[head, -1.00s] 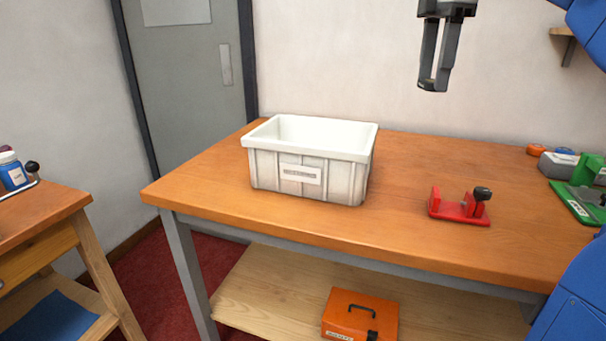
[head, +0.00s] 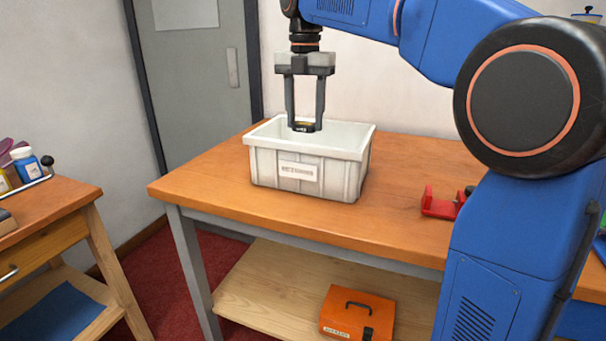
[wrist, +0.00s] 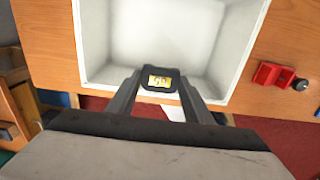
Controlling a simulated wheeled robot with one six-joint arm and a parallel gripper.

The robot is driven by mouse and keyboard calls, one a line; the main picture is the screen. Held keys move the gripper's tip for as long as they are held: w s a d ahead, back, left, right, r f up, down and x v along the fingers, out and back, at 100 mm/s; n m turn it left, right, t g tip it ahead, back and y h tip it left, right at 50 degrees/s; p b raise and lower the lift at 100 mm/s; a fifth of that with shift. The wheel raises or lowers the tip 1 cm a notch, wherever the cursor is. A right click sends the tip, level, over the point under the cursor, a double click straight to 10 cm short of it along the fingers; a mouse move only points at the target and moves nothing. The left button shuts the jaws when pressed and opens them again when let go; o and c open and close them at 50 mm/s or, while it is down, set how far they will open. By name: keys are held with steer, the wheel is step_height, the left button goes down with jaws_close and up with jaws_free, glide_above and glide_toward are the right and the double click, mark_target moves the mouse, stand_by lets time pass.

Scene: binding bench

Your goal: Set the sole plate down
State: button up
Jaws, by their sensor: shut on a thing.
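The sole plate (head: 303,126) is a small dark piece with a yellow patch. It also shows in the wrist view (wrist: 160,79), between the fingertips. My gripper (head: 305,122) points down and is shut on it. In the head view, the plate and fingertips overlap the opening of the white bin (head: 308,145). In the wrist view, the plate appears over the near part of the bin's opening. I cannot tell how high it is relative to the rim. The bin's visible floor looks empty.
The bin stands on a wooden bench (head: 215,185). A red fixture (head: 438,204) sits to its right, partly hidden by my arm. An orange case (head: 358,313) is on the lower shelf. A side table (head: 55,210) with bottles stands at left.

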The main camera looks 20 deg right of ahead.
mark_target(305, 124)
step_height(305, 124, down, 15)
stand_by(0.6)
steer(key=shift+f, duration=0.15)
steer(key=o, duration=1.1)
step_height(305, 124, up, 12)
steer(key=shift+r, duration=0.2)
